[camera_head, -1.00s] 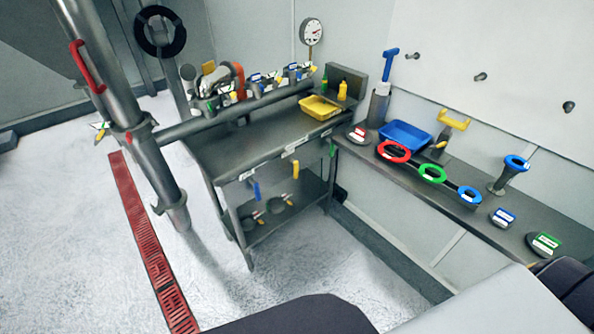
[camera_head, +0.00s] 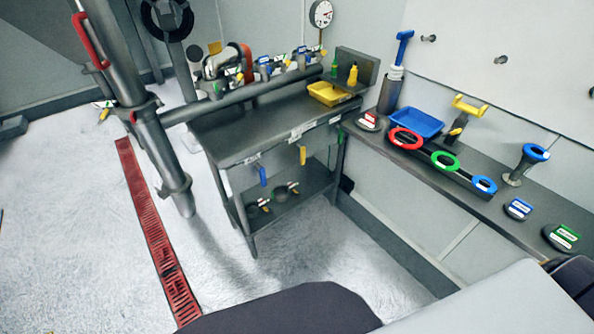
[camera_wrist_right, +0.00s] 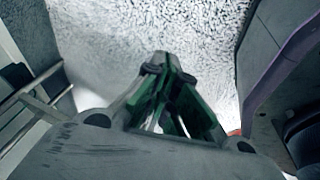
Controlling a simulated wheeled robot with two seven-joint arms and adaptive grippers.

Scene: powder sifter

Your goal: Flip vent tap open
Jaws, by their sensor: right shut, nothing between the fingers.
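I cannot tell for sure which part is the vent tap. Several small labelled valves (camera_head: 262,66) sit along the horizontal pipe (camera_head: 262,90) behind the bench in the head view. A red handle (camera_head: 90,42) is on the thick upright pipe (camera_head: 118,60) at the left. My right gripper (camera_wrist_right: 163,62) shows only in the wrist view. Its fingertips are together and empty, over pale floor, touching no valve. My left gripper is not in view.
A grey bench (camera_head: 225,138) with a yellow tray (camera_head: 332,88) stands in the middle. A wall shelf (camera_head: 465,190) at the right holds a blue tray (camera_head: 425,118) and red, green and blue rings. A red floor grate (camera_head: 150,225) runs at the left. The speckled floor between is clear.

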